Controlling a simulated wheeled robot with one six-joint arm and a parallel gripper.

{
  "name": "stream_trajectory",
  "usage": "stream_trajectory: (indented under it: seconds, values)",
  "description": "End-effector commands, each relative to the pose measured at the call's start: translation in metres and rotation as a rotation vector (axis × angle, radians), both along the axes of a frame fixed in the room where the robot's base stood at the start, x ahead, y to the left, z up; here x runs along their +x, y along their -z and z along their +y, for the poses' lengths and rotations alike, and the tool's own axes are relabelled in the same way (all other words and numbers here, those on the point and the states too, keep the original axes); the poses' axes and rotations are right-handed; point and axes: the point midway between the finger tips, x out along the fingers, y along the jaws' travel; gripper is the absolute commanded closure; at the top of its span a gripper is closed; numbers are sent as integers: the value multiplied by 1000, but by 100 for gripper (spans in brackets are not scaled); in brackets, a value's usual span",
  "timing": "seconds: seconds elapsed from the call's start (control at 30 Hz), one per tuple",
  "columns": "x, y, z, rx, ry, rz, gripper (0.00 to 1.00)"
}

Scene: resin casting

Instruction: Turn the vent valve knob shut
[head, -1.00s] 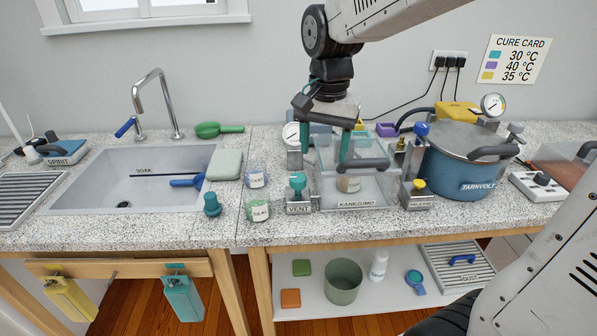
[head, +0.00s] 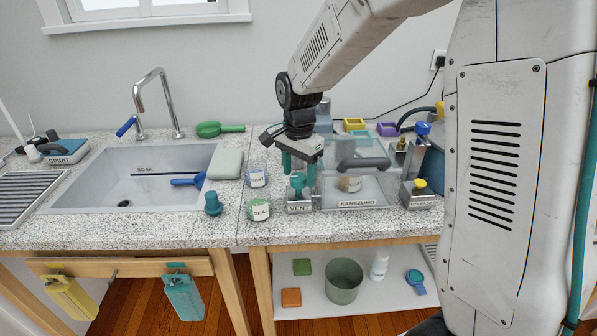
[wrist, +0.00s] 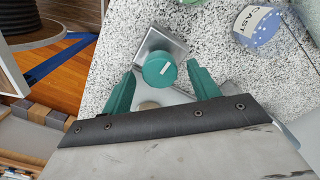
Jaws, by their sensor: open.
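The vent valve knob is a teal round cap on a grey metal bracket labelled VENT (head: 299,208). In the head view the knob (head: 297,182) is partly covered by my fingers. The wrist view shows the knob (wrist: 160,69) from above, with a short slanted white mark on its top. My gripper (head: 299,170) points down over it. In the wrist view the teal fingers of my gripper (wrist: 162,76) are open, one on each side of the knob, with a gap visible. The height of the fingertips against the knob is hard to tell.
Right of the valve stands the clear chamber (head: 370,188) with a grey handle bar, then a yellow-knobbed valve (head: 419,187). Close on the left are the SEAL cup (head: 259,209), the CAST cup (head: 257,175) and a teal stopper (head: 213,204). The sink (head: 135,195) lies farther left.

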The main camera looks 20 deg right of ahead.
Motion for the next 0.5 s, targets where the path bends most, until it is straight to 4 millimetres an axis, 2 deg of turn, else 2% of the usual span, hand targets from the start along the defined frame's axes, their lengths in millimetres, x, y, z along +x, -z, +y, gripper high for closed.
stream_trajectory:
  seconds: [0.3, 0.47, 0.5]
  values:
    - [0, 3, 0, 0, 0, -1, 40]
    - [0, 3, 0, 0, 0, -1, 84]
    - [0, 3, 0, 0, 0, -1, 84]
